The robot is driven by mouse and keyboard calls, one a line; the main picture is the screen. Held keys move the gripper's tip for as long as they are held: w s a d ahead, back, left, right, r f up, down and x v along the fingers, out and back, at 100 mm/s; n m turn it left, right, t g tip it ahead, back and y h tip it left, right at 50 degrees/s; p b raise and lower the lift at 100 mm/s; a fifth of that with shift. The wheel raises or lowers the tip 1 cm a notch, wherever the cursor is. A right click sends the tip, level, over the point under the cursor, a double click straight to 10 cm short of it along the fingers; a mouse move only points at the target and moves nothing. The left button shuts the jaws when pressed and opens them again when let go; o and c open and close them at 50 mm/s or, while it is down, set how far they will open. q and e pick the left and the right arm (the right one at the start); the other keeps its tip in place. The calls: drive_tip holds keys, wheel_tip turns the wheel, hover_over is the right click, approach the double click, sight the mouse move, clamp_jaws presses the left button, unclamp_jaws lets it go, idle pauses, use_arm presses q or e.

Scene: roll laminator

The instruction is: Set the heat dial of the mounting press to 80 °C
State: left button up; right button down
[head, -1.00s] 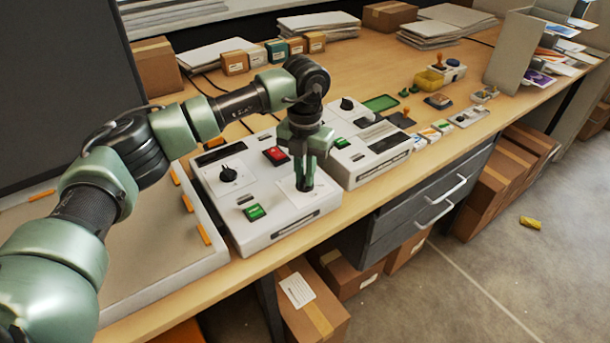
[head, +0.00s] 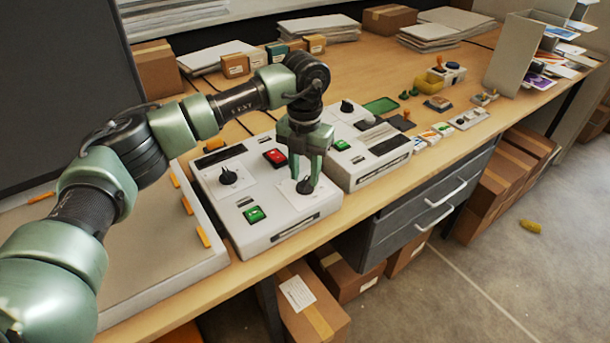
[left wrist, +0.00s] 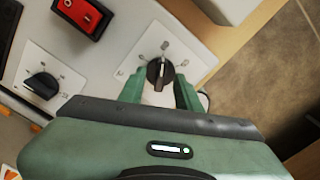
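A white machine (head: 290,228) with two black dials stands on the bench; I cannot read which machine is the mounting press. Its right dial (head: 305,185) sits on a pale square plate below my left gripper (head: 305,172). In the left wrist view this dial (left wrist: 160,73) shows between the two green fingers, which stand apart on either side of it, without visible contact. Its scale marks are too small to read. The left dial (head: 228,175) also shows in the left wrist view (left wrist: 42,86). My right gripper is not in view.
The machine also has a red rocker switch (head: 275,157) and a green button (head: 254,214). A second white machine (head: 375,165) stands close on the right. A grey-topped board (head: 150,250) lies at left. The bench's front edge is near.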

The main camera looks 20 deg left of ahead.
sight(305, 181)
use_arm(q)
wheel_tip(305, 181, up, 7)
drive_tip(key=shift+f+b, duration=0.1)
drive_tip(key=shift+b, duration=0.55)
drive_tip(key=shift+f, duration=0.1)
